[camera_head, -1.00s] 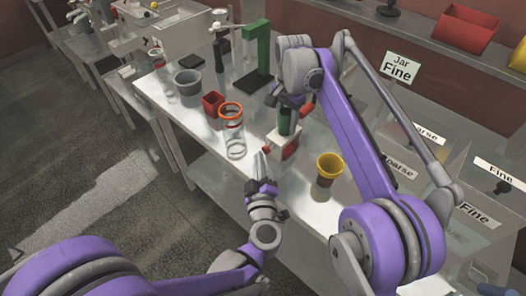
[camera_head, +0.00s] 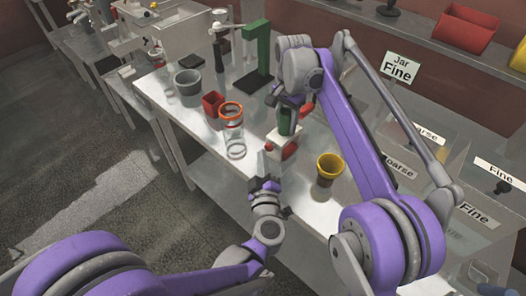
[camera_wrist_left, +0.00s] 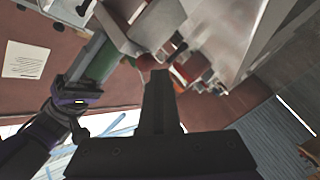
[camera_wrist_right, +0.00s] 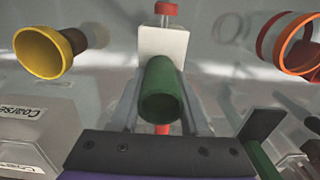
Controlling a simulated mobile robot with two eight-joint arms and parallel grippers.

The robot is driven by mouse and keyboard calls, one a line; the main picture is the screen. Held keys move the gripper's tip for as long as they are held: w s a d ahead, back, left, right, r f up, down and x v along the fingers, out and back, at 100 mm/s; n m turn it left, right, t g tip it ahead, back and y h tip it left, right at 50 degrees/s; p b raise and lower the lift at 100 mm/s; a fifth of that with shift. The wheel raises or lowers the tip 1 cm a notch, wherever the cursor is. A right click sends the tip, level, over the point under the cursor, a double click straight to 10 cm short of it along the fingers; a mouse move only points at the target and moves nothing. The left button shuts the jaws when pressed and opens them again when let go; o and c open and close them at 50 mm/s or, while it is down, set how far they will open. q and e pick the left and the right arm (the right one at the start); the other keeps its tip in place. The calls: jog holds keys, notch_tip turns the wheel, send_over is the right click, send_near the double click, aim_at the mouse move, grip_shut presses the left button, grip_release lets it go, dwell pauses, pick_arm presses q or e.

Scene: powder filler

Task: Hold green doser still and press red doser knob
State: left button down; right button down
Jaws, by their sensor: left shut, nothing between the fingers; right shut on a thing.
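The doser has a green tube (camera_wrist_right: 160,88), a white block (camera_wrist_right: 163,50) and a red knob (camera_wrist_right: 166,10) that sticks out from the block. In the head view the green tube (camera_head: 286,122) stands upright above the table. My right gripper (camera_wrist_right: 160,105) is shut around the green tube, with a finger on each side. My left gripper (camera_head: 262,162) is shut and empty, its tips close to the knob side of the white block (camera_head: 283,146). In the left wrist view its dark fingers (camera_wrist_left: 156,105) point toward the block; contact with the knob cannot be made out.
A yellow-rimmed jar (camera_head: 327,170) stands right of the doser. A green stand (camera_head: 260,55) is behind. Labelled bins (camera_head: 400,165) line the right.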

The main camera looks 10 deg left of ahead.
pick_arm(q)
jog(key=shift+w+d, duration=0.2)
jog(key=shift+w, duration=0.05)
jog(key=shift+s, duration=0.1)
dwell(0.5)
jog(key=shift+s+a, duration=0.95)
jog(key=shift+s, duration=0.25)
jog(key=shift+s+a, duration=0.75)
jog(key=shift+s, duration=0.25)
jog(key=shift+s+a, duration=0.7)
jog(key=shift+s, duration=0.3)
dwell(0.8)
jog(key=s+a, duration=0.2)
jog(key=s, duration=0.1)
jog(key=shift+a, duration=0.1)
